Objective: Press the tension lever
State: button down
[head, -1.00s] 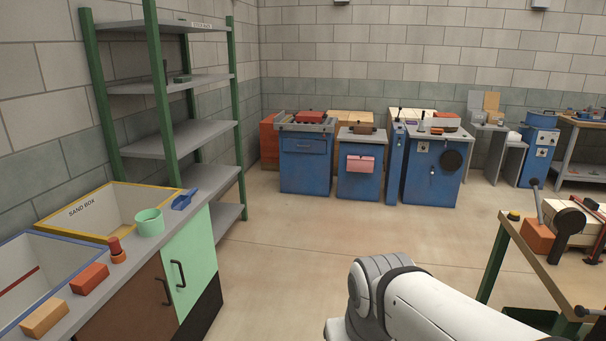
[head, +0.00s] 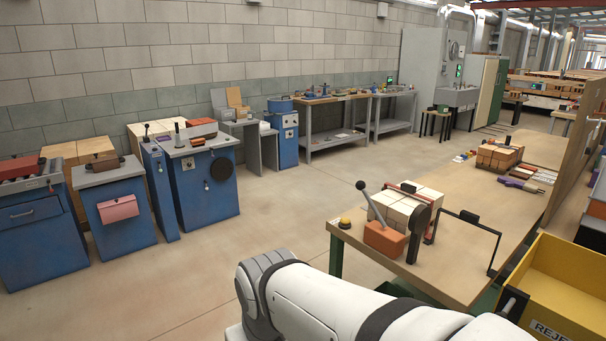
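A grey lever with a black ball knob (head: 361,186) rises from an orange block (head: 385,239) on the wooden workbench; I take it to be the tension lever. It leans back to the left. A dark round disc (head: 418,219) on an upright post stands just right of the orange block. A stack of pale bricks (head: 402,208) sits behind them, with a red bar across it. My white arm crosses the bottom of the view, in front of the bench. My gripper is out of view.
A yellow reject bin (head: 565,285) is at the lower right. A yellow button (head: 345,223) sits at the bench's near left corner. A black wire frame (head: 470,232) stands on the bench. Blue machine cabinets (head: 207,190) line the left wall. The floor (head: 265,215) between is clear.

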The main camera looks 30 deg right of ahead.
aim_at(360, 184)
jog(key=z, duration=0.75)
jog(key=i, duration=1.05)
jog(key=z, duration=0.75)
jog(key=k, duration=0.75)
jog(key=z, duration=0.15)
jog(key=i, duration=0.9)
jog(key=u, duration=0.1)
